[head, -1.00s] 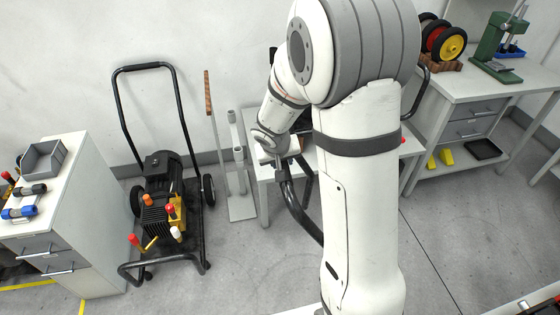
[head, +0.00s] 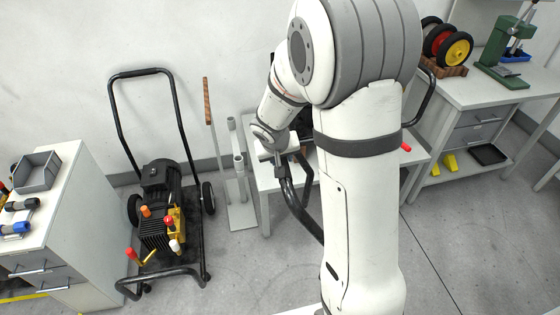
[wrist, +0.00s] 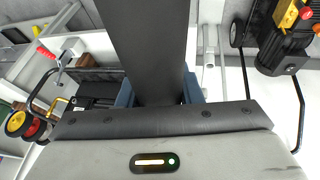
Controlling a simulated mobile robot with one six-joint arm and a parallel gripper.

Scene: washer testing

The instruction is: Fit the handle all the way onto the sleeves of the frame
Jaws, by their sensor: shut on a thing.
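My gripper (head: 280,168) is shut on the handle (head: 296,204), a bent black tube that runs down to the right and passes behind my arm. In the wrist view the handle (wrist: 150,45) is a wide dark bar between the two blue-grey fingers (wrist: 158,93). A black tube (head: 425,92) curves out on the right of my arm; I cannot tell whether it belongs to the frame. Black tubing (wrist: 82,70) around a dark machine also shows at left in the wrist view. My arm hides most of this area, and no sleeve can be made out.
A low white table (head: 262,185) stands behind my arm. A wheeled washer (head: 160,215) with an upright black handle is at left, beside a stand with grey posts (head: 239,178). A drawer cabinet (head: 75,215) is at far left, a workbench (head: 480,88) at right.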

